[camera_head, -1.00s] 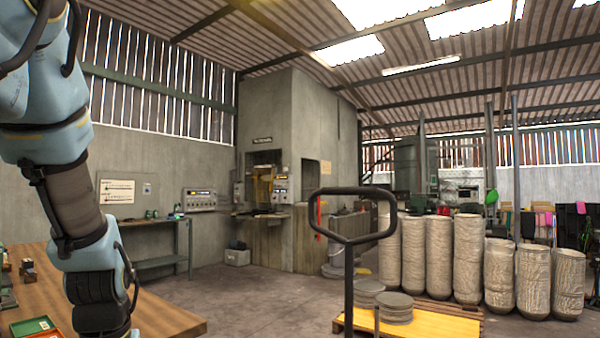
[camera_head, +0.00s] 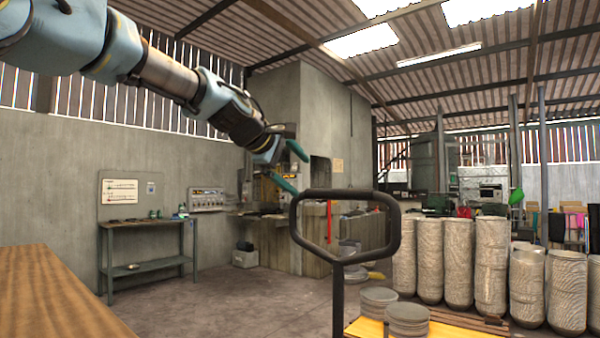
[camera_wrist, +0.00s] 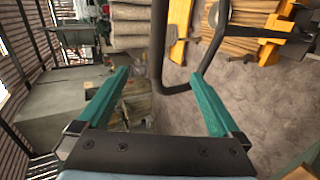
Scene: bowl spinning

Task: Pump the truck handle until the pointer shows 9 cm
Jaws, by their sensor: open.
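The truck handle (camera_head: 345,195), a black closed loop on an upright shaft (camera_head: 338,300), stands in the head view right of centre. My gripper (camera_head: 291,167) is open and empty, with teal fingers, above and left of the loop in that view. In the wrist view the black handle (camera_wrist: 157,55) crosses between and beyond the fingers of my gripper (camera_wrist: 160,75). I cannot tell whether they touch it. The pointer and its scale cannot be made out.
A yellow platform (camera_head: 365,328) with stacked round slabs (camera_head: 407,318) is behind the handle. Tall pale sacks (camera_head: 457,260) line the right. A wooden table (camera_head: 60,305) is at the lower left, a green bench (camera_head: 148,226) at the wall. The floor between is clear.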

